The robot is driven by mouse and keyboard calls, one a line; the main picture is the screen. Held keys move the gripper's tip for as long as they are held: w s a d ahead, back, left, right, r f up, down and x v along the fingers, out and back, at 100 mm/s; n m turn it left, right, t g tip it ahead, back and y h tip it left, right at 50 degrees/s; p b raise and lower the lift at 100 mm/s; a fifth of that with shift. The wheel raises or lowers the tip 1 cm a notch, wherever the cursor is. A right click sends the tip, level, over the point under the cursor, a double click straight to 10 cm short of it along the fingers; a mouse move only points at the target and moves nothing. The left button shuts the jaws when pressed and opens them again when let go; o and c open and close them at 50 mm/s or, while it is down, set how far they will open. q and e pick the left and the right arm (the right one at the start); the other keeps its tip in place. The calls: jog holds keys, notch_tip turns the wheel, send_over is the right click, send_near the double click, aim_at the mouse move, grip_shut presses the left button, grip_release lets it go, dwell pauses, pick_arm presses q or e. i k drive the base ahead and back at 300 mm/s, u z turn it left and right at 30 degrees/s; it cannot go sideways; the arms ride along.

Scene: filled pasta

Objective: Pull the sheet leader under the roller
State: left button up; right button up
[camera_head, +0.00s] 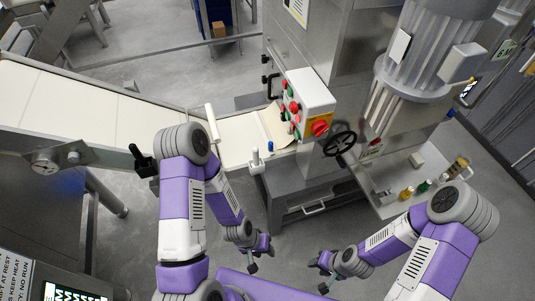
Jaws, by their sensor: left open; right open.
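A pale cream sheet (90,108) lies along the conveyor from the left and continues to the machine in the middle. A white bar that looks like the roller (212,124) stands across the belt at the bend. A beige flap, possibly the sheet leader (273,124), lies at the machine end beside the control box; I cannot tell which edge is the leader. My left gripper (261,256) is open and empty, low in front of the machine. My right gripper (318,275) is open and empty, to its right. Both are apart from the sheet and roller.
A control box (309,98) with red and green buttons and a black handwheel (340,144) are on the machine front. A white-topped lever (256,162) and a black-handled lever (143,160) stand along the belt's near edge. A side shelf (388,207) holds small bottles.

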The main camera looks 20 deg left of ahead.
aim_at(269, 145)
jog(key=z, duration=3.2)
jog(key=k, duration=1.35)
jog(key=u, duration=2.05)
jog(key=i, duration=1)
jog(key=u, duration=0.05)
